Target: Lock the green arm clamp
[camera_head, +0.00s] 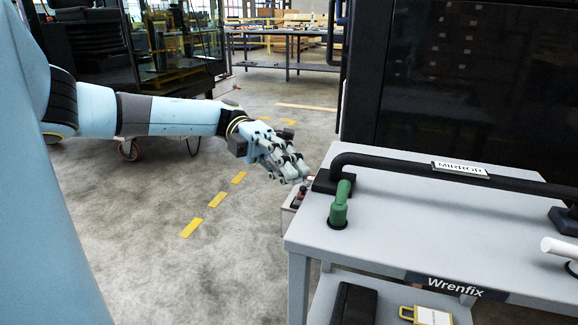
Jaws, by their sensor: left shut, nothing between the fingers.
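The green arm clamp (339,205) stands on the left front part of a grey trolley top (400,222), its handle pointing up. Beside it, a black mirror arm (400,165) with a "MIRROR" label runs across the trolley, its left end block just behind the clamp. My left gripper (303,176) is shut and empty. In the picture it is left of the clamp, near the trolley's left edge, and apart from the clamp. My right gripper is not in view.
A white handle (560,248) sits at the trolley's right. The lower shelf holds a black box (354,304) and a yellow-framed item (427,314). A large dark panel (460,80) rises behind the trolley. Open floor lies to the left.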

